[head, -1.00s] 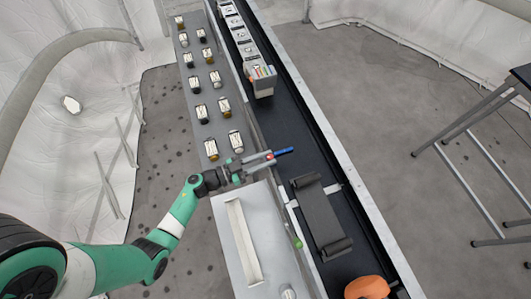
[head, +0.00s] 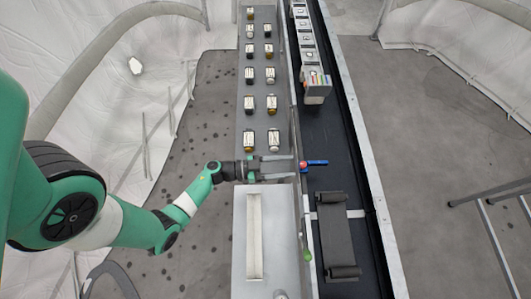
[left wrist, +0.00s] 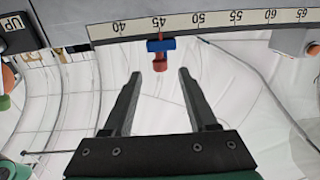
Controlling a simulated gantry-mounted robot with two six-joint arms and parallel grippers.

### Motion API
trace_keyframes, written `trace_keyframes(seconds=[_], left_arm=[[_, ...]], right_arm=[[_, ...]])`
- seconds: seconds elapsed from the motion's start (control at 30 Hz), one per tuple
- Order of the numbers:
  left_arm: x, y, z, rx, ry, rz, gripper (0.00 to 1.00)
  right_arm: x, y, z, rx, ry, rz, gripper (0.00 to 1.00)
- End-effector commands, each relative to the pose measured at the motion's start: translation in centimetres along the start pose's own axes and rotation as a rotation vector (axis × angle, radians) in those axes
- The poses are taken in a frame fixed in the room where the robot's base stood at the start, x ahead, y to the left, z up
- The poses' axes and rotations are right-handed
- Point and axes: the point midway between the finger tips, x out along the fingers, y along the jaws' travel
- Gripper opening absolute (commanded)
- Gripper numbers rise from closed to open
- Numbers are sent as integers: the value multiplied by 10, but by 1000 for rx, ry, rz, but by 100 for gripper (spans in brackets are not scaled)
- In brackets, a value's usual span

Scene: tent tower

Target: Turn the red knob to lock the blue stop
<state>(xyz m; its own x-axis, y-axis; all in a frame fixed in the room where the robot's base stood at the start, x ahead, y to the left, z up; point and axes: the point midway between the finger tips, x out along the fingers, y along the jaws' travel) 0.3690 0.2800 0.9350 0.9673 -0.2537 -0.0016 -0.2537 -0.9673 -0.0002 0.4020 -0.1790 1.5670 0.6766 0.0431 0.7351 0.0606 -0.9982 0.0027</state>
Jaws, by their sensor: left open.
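The blue stop (head: 317,162) sits at the left side of the dark conveyor, with the red knob (head: 303,166) on its near-left end. In the left wrist view the blue stop (left wrist: 154,45) is at the 45 mark of a printed scale (left wrist: 205,20), and the red knob (left wrist: 160,65) points toward me. My left gripper (head: 293,167) is open and empty, its fingers pointing at the knob. In the left wrist view its fingertips (left wrist: 159,74) lie on either side of the knob's line, with the knob centred just past them. My right gripper is not in view.
A grey box with a slot (head: 282,225) stands just below my left gripper. Rows of small jars (head: 260,75) stand on the shelf behind it. White cartons (head: 312,85) line the conveyor's far end. A dark roller pad (head: 336,235) lies nearer on the conveyor.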

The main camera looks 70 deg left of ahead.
Motion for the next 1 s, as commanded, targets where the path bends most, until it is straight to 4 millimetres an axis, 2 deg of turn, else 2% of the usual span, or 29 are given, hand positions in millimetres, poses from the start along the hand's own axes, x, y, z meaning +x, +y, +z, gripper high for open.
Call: trace_keyframes(seconds=[0.03, 0.2, 0.4, 0.9, 1.0], left_arm=[[-14, -2, -3, -2, 0, -10, 58], [-49, -1, -2, -2, 0, -8, 58], [-71, -1, -1, 0, 1, -3, 58], [-74, 0, 0, -3, 1, 1, 58], [-74, -7, 1, -36, -9, -30, 58]], right_arm=[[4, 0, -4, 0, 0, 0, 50], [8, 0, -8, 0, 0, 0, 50], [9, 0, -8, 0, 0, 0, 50], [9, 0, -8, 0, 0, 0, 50], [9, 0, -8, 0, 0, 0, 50]])
